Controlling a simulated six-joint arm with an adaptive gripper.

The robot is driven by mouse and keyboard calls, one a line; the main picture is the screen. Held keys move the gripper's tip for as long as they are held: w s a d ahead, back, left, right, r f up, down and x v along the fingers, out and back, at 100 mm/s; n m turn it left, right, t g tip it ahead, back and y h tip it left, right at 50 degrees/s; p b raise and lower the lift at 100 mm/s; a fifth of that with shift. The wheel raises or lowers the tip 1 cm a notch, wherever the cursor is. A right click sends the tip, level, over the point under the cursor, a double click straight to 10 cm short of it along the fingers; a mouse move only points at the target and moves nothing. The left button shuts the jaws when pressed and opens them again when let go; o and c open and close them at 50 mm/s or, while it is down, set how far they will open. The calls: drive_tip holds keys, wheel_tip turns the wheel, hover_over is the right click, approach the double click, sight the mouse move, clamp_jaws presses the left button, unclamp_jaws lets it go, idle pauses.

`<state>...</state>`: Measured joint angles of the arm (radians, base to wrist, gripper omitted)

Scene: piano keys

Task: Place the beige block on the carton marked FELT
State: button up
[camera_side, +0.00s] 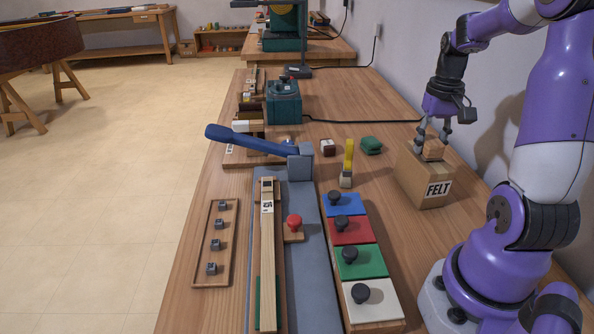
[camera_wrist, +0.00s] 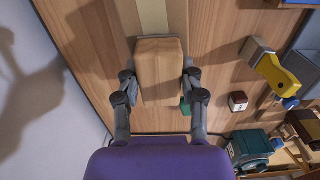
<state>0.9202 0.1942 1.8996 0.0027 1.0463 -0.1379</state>
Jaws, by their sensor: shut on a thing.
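The beige block (camera_side: 434,149) is between the fingers of my gripper (camera_side: 434,137), at the top of the brown carton marked FELT (camera_side: 411,180). In the wrist view my gripper (camera_wrist: 160,88) is shut on the block (camera_wrist: 159,68), one finger on each side. The carton's top with its pale tape strip (camera_wrist: 152,16) shows beyond the block, which hides part of it. The block looks level and over the carton; I cannot tell whether it touches the top.
Near the carton are a green item (camera_side: 371,146), a small dark red and white cube (camera_side: 327,148) and a yellow-handled tool (camera_side: 348,163). Coloured panels with black knobs (camera_side: 350,231) lie in front. The wall (camera_side: 400,58) is close behind the carton.

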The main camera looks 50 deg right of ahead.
sight(431, 139)
drive_tip(key=shift+f, duration=0.15)
drive_tip(key=o, duration=1.2)
drive_tip(key=shift+c, duration=0.2)
drive_tip(key=shift+r, duration=0.4)
wheel_tip(431, 139, up, 10)
drive_tip(key=a+f+n+t, duration=0.1)
drive_tip(key=a+n+t, duration=0.1)
drive_tip(key=a, duration=0.6)
drive_tip(key=w+a+f+n+t, duration=0.1)
drive_tip(key=a+n, duration=0.3)
drive_tip(key=a, duration=0.3)
drive_tip(key=w+a+f+n+t, duration=0.1)
drive_tip(key=a+n+t, duration=0.1)
drive_tip(key=a, duration=0.6)
drive_tip(key=shift+w+a+f+n+t, duration=0.15)
drive_tip(key=shift+a+f+n+t, duration=0.15)
drive_tip(key=shift+n, duration=0.2)
